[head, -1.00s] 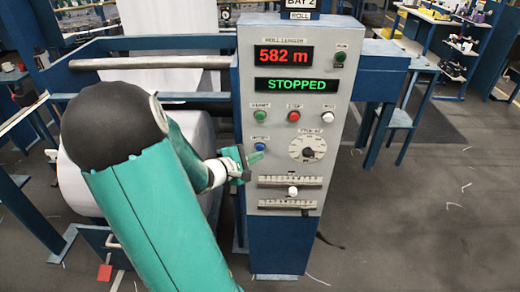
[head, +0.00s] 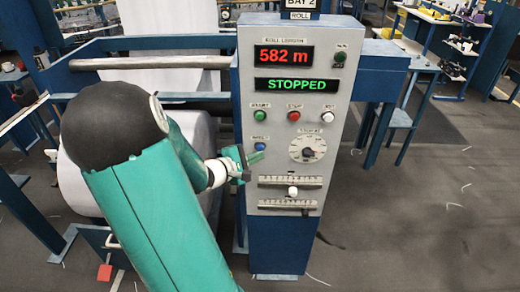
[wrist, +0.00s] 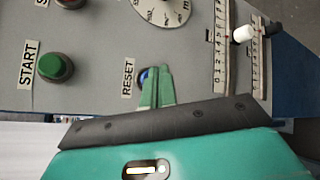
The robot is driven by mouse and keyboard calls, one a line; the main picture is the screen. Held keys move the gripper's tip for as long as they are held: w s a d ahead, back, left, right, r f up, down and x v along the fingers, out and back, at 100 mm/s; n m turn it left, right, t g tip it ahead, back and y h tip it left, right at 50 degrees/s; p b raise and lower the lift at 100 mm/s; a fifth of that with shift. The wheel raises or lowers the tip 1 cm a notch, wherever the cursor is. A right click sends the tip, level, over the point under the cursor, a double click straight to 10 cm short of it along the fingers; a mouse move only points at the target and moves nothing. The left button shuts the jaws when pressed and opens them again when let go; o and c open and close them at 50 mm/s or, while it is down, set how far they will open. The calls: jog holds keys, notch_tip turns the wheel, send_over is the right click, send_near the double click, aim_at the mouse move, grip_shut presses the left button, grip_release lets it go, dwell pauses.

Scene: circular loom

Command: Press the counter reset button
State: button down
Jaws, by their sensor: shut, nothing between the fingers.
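The blue reset button (head: 260,143) is on the left side of the grey control panel (head: 338,112), below the green start button (head: 261,116). In the wrist view it shows as a blue sliver (wrist: 143,76) beside the RESET label (wrist: 128,78), mostly covered by my fingers. My gripper (head: 257,157) is shut and empty, its green fingers pointing at the panel just below the button. In the wrist view the fingertips (wrist: 156,72) overlap the button's edge. I cannot tell whether they touch it. The counter display (head: 284,58) reads 582 m.
A green STOPPED display (head: 296,85) is below the counter. A red button (head: 294,116), a white button (head: 327,116), a dial (head: 307,148) and sliders (head: 292,191) are close by on the panel. A large white roll (head: 85,170) is behind my arm at left.

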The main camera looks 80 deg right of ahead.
jog(key=shift+d, duration=0.1)
dwell(0.7)
jog(key=shift+w+d, duration=0.1)
jog(key=shift+d, duration=0.2)
jog(key=shift+w+d, duration=0.1)
jog(key=shift+d, duration=0.35)
dwell(0.7)
jog(key=shift+a, duration=0.85)
jog(key=shift+s+a, duration=0.1)
jog(key=shift+s, duration=0.1)
jog(key=a, duration=0.2)
jog(key=s+a, duration=0.1)
jog(key=a, duration=0.1)
jog(key=shift+a, duration=0.35)
dwell(0.7)
